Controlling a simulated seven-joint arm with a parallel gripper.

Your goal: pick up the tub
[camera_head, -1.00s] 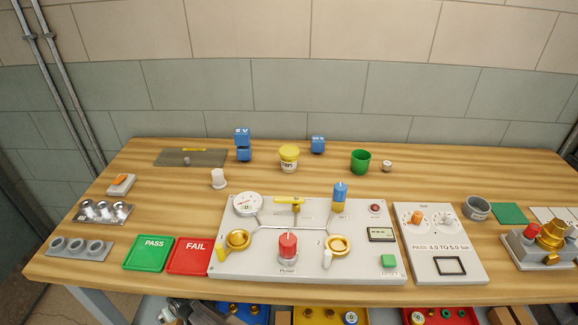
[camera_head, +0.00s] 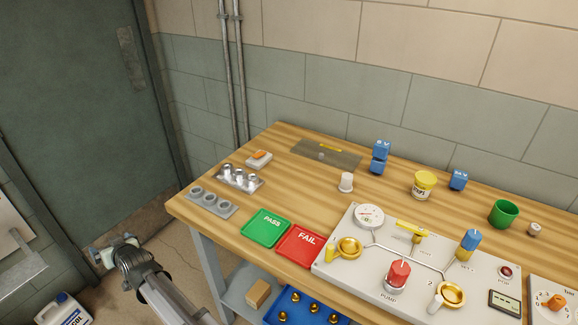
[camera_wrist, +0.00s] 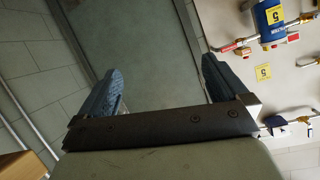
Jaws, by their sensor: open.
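The tub (camera_head: 423,186) is white with a yellow lid and dark print on its side. My gripper (camera_head: 110,250) is at the lower left of the head view, off the bench's left end and far from the tub. In the wrist view my gripper (camera_wrist: 160,78) is open, its blue fingers wide apart with nothing between them. The tub is not in the wrist view.
The test panel (camera_head: 340,250) lies in front. Green (camera_head: 266,228) and red (camera_head: 301,245) trays lie left of it. A jug (camera_head: 62,310) stands on the floor.

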